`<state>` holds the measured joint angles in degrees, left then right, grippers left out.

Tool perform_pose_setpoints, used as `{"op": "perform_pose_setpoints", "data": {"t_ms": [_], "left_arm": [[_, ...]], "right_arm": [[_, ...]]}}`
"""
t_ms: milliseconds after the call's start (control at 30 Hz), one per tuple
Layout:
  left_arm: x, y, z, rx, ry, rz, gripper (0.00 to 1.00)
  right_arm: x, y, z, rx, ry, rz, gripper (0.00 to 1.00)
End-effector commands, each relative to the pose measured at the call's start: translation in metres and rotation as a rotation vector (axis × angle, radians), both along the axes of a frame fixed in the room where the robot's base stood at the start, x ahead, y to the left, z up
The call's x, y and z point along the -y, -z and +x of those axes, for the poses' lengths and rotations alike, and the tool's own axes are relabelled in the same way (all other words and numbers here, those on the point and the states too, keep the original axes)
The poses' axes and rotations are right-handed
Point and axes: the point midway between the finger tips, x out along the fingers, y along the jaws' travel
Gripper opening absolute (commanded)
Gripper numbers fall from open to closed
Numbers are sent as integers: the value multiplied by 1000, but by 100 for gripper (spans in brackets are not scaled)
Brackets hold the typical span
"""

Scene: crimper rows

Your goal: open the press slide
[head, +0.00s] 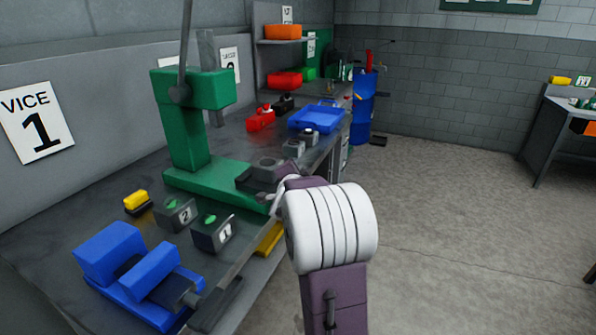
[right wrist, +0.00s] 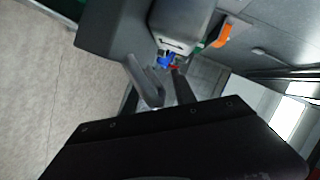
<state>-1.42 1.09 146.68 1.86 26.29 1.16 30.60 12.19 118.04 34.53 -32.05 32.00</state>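The green press (head: 190,140) stands on the bench in the head view, with a tall post and a long base. A dark grey slide block (head: 262,172) sits at the base's right end, and a pale curved piece shows beside it. My right gripper (head: 283,190) is at this end, close to the slide; my purple and white arm partly hides it. In the right wrist view, two grey finger-like parts (right wrist: 165,90) stand a little apart near a large grey body (right wrist: 110,35). I cannot tell whether they hold the handle. My left gripper is out of view.
Red tools (head: 260,119) and a blue tray (head: 316,118) lie farther back.

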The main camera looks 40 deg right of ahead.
Motion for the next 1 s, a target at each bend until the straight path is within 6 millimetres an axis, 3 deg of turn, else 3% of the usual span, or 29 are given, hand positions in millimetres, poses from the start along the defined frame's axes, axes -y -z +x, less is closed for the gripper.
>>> {"op": "perform_pose_setpoints", "data": {"t_ms": [300, 433, 1000], "left_arm": [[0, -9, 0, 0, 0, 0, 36], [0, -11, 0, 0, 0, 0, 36], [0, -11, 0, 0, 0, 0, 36]], "right_arm": [[-48, -16, -41, 2, -3, -1, 33], [-60, -19, -53, 1, -2, -1, 33], [-64, -18, -57, 0, 0, 0, 33]]}}
